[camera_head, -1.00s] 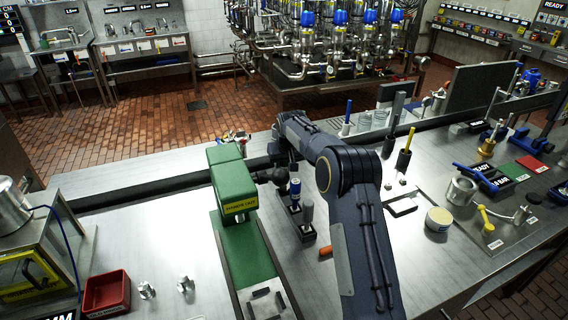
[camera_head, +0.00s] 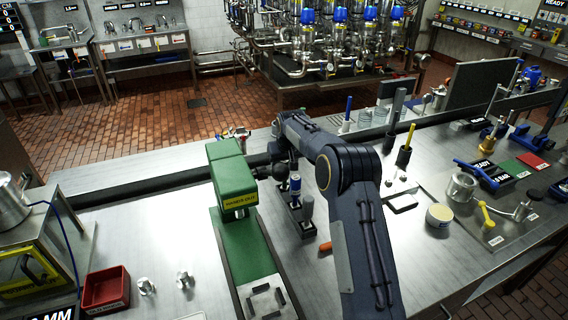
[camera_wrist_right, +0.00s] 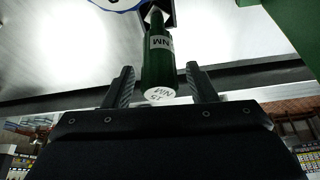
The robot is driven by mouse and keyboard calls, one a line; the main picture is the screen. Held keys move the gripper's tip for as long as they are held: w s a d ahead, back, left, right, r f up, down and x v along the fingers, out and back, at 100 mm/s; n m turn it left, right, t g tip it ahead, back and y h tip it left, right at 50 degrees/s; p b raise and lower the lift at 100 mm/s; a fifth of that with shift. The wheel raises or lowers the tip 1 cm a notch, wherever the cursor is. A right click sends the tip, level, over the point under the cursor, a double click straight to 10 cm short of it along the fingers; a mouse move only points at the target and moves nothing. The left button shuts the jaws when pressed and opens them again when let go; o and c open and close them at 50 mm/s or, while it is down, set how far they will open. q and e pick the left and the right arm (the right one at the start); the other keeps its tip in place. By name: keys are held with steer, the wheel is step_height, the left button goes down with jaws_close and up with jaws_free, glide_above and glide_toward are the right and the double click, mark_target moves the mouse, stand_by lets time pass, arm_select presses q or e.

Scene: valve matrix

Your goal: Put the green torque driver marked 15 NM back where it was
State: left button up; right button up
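In the right wrist view a green driver (camera_wrist_right: 159,58) with a white label and a white end cap reading 15 NM stands between the fingers of my right gripper (camera_wrist_right: 160,70). The fingers are open, with a visible gap on each side of the handle. The driver's far end meets a dark part beside a blue-edged thing. In the head view my right gripper (camera_head: 262,172) is beside the green press, largely hidden by my own arm, and I cannot make out the green driver there. A blue driver (camera_head: 295,187) stands in a dark holder (camera_head: 308,228) close by. My left gripper is not in view.
A green press (camera_head: 230,180) marked "hands out" stands just left of my gripper. A red bin (camera_head: 106,291) and small metal parts (camera_head: 146,286) lie at the left. A yellow-handled tool (camera_head: 405,147) stands at the right. The bench between the bin and press is mostly clear.

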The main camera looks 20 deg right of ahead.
steer(key=shift+r, duration=0.2)
steer(key=d+b+v, duration=0.1)
steer(key=v, duration=1.2)
steer(key=shift+w+a+b, duration=0.2)
steer(key=shift+a+b, duration=0.1)
steer(key=shift+a, duration=0.1)
steer(key=s+a+r+y, duration=0.2)
steer(key=s, duration=0.9)
steer(key=s+a+r+y, duration=0.1)
steer(key=s+r, duration=0.2)
steer(key=s, duration=0.8)
steer(key=s+a+f, duration=0.3)
steer(key=s, duration=0.4)
steer(key=s+a+f+y, duration=0.1)
steer(key=s+a+f, duration=0.2)
steer(key=s, duration=0.4)
steer(key=s+a+f+t, duration=0.1)
steer(key=s+a+f, duration=0.2)
steer(key=s, duration=0.3)
steer(key=shift+s+a+f+y, duration=0.3)
steer(key=shift+s+a+f, duration=0.1)
steer(key=shift+f, duration=0.1)
